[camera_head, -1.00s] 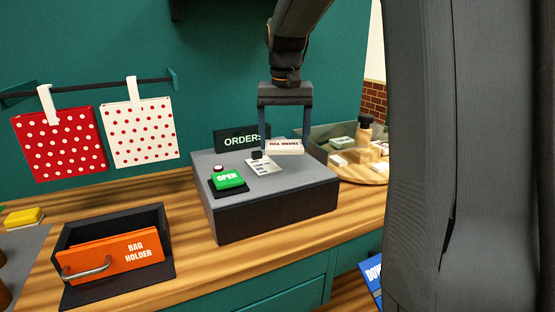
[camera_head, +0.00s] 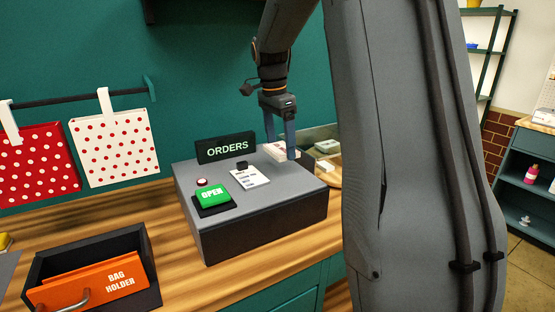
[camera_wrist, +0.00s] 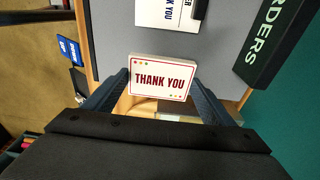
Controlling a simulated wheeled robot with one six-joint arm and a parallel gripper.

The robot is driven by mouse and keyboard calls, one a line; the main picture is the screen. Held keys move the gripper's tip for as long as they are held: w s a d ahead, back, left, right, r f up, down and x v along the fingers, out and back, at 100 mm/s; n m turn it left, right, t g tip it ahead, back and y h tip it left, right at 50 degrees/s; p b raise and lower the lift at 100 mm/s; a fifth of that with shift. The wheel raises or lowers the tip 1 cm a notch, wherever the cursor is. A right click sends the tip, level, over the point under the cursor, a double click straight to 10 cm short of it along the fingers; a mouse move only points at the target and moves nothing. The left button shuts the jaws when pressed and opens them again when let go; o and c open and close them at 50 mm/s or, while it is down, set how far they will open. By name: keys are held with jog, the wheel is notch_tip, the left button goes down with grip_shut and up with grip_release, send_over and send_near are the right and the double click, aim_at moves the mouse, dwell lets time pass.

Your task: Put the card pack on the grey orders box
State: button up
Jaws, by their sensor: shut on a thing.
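The card pack (camera_wrist: 160,78) is a small white block with a red border and "THANK YOU" on its face. My gripper (camera_head: 282,148) is shut on it, with one finger on each side in the wrist view. The grey orders box (camera_head: 262,222) stands on the wooden counter with a black ORDERS sign (camera_head: 226,147) at its back. The pack is at the box's right end; in the wrist view it overlaps the edge of the grey top (camera_wrist: 225,30). I cannot tell whether it touches the top. My arm hides part of the area to the right.
On the box top are a green OPEN button (camera_head: 212,193) and a white order card (camera_head: 249,178) with a black clip. An orange bag holder (camera_head: 95,283) sits in a dark tray at left. Dotted bags (camera_head: 114,148) hang behind. The box top's right part is clear.

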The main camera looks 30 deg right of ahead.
aim_at(280, 170)
jog(key=shift+f+p, duration=0.6)
jog(key=shift+f, duration=2.05)
jog(key=shift+f, duration=0.1)
jog(key=o, duration=1.1)
jog(key=r, duration=0.4)
jog(key=a+r+b, duration=0.1)
jog(key=r, duration=0.3)
jog(key=r+b, duration=0.1)
jog(key=r, duration=0.3)
jog(key=shift+a+r, duration=0.1)
jog(key=shift+a, duration=0.15)
